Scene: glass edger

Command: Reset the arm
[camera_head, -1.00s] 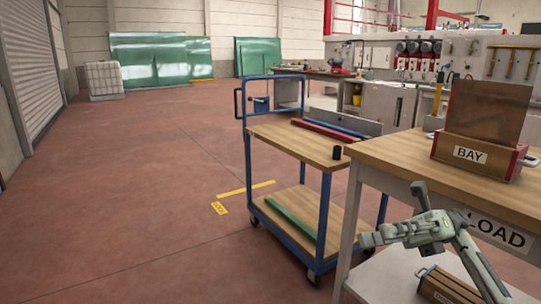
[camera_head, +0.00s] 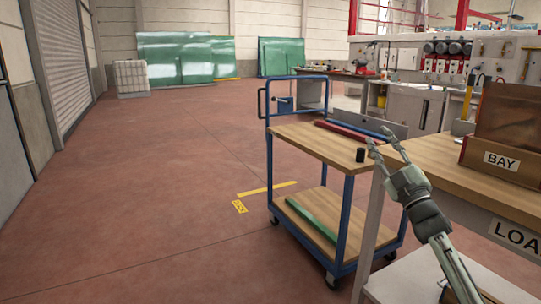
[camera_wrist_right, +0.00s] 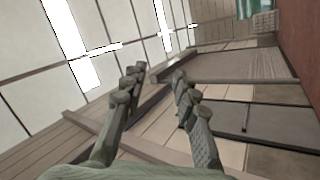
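My right gripper (camera_head: 379,140) is raised at the front edge of the load table (camera_head: 455,167), with its fingers pointing up and away from me. Its two fingers are spread with a gap between them, and nothing is held. In the right wrist view the open fingers (camera_wrist_right: 158,75) show against the wall and ceiling, with empty space between them. My left gripper is not in view.
A blue trolley (camera_head: 318,142) stands just left of the table, carrying a black cylinder (camera_head: 360,155) and red and blue bars. A box labelled BAY (camera_head: 500,161) sits on the table, at the right. The red floor (camera_head: 150,190) at left is clear.

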